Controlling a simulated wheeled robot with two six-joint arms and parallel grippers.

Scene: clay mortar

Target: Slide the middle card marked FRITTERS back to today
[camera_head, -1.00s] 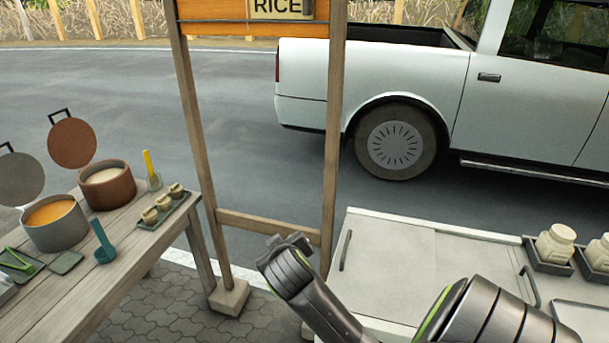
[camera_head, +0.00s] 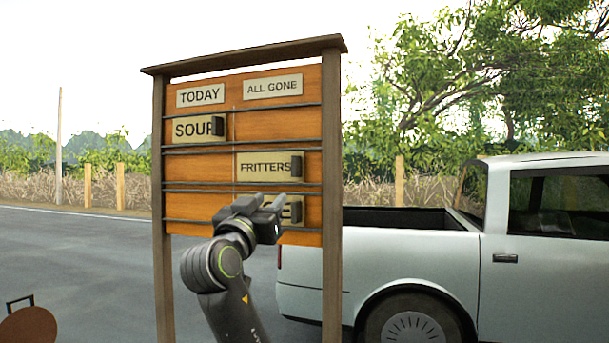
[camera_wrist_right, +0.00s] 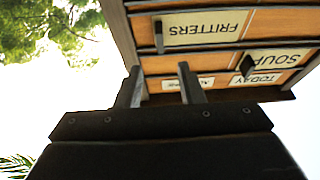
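The FRITTERS card (camera_head: 265,166) sits on the middle rail of the orange menu board (camera_head: 200,206), under the ALL GONE label (camera_head: 272,87), with a dark handle at its right end. The TODAY label (camera_head: 200,95) heads the left column. My right gripper (camera_head: 277,214) is in front of the board's lower right, below the FRITTERS card and partly covering the lowest card. In the right wrist view the picture is upside down; the gripper (camera_wrist_right: 157,70) has its fingers apart and empty, and the FRITTERS card (camera_wrist_right: 207,29) shows beyond them. My left gripper is out of view.
The SOUP card (camera_head: 194,129) sits on the top rail under TODAY. The lowest card (camera_head: 290,212) is on the right, mostly hidden. Wooden posts (camera_head: 332,250) flank the board. A pale pickup truck (camera_head: 400,262) stands behind, to the right.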

